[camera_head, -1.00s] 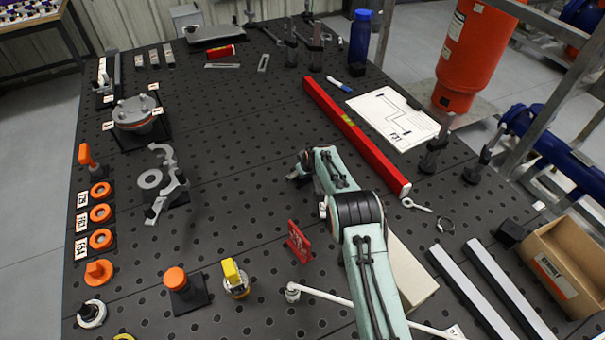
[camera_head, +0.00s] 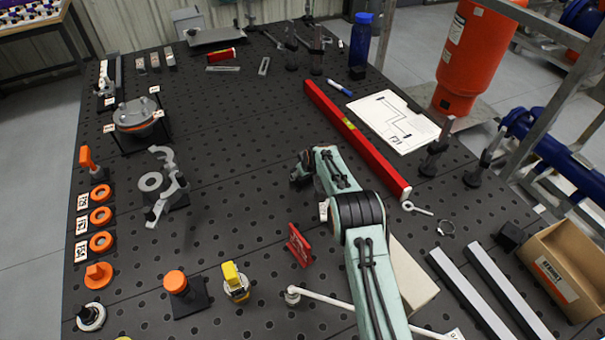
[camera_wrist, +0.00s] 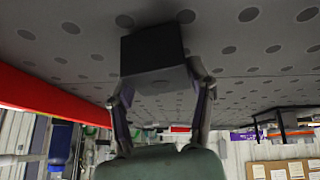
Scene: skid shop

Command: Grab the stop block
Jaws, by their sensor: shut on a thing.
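A dark, box-shaped block (camera_wrist: 153,48), which I take for the stop block, is between the fingers of my gripper (camera_wrist: 155,88) in the wrist view. The two fingers close on its sides. The block is right by the perforated tabletop; I cannot tell whether it touches it. In the head view my gripper (camera_head: 301,178) is over the middle of the table, left of the long red level, mostly hidden by my arm. The held block cannot be made out there.
The long red level (camera_head: 352,135) lies right of my gripper, with a white drawing sheet (camera_head: 392,120) beyond it. A red sign (camera_head: 299,245) stands nearer. A grey clamp-like part (camera_head: 162,187) is left. Another black block (camera_head: 510,236) sits by the cardboard box (camera_head: 570,262).

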